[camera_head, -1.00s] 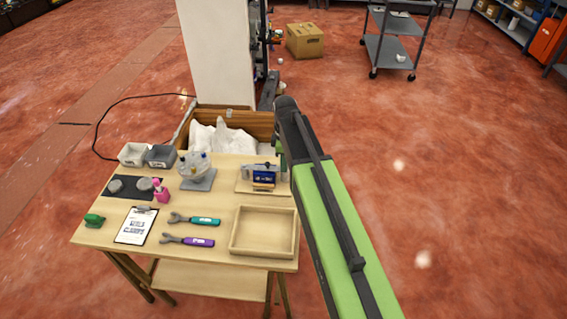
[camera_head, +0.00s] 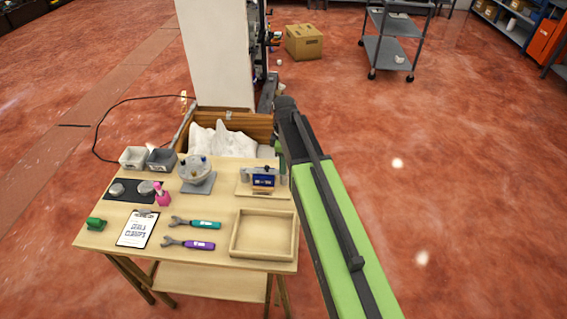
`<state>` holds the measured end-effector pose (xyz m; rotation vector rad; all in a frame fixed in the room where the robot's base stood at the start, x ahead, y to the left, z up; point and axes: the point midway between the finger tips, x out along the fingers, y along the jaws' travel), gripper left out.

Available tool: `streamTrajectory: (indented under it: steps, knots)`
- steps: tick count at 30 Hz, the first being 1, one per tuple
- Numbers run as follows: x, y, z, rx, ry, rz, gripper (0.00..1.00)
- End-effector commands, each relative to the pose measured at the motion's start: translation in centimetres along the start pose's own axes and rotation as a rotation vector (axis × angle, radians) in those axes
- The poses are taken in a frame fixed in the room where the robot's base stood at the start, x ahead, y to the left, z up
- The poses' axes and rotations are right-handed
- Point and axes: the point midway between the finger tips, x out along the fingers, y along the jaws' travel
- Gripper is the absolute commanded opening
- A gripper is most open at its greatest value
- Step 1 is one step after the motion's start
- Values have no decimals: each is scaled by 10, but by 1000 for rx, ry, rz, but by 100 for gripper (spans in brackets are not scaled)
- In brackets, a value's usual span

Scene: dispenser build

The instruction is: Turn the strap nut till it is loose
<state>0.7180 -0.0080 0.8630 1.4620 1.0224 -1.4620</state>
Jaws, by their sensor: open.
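My arm reaches up from the lower right to the right edge of the wooden table. My gripper does not show; the arm's far end hides that spot. A blue block-like unit (camera_head: 263,181) with a pale label sits on a wooden board (camera_head: 246,190) at the table's back right, just left of my arm. The strap nut is too small to make out. Two open-ended wrenches, one with a teal handle (camera_head: 205,225) and one with a purple handle (camera_head: 199,245), lie on the table. A round grey fixture with knobs (camera_head: 195,168) stands on a grey base at the back.
An empty wooden tray (camera_head: 235,253) lies at the front right of the table. A clipboard (camera_head: 138,229), a pink bottle (camera_head: 163,196), a green item (camera_head: 96,224) and two small bins (camera_head: 133,158) are at left. A white column (camera_head: 216,55) stands behind.

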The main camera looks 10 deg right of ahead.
Motion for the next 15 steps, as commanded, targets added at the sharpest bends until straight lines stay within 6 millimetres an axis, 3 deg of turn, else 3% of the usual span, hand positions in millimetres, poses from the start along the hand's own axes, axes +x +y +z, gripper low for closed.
streamTrajectory:
  steps: [1,15]
  knots:
    - [-18,0,0,0,0,0,42]
    - [-122,1,0,0,0,1,42]
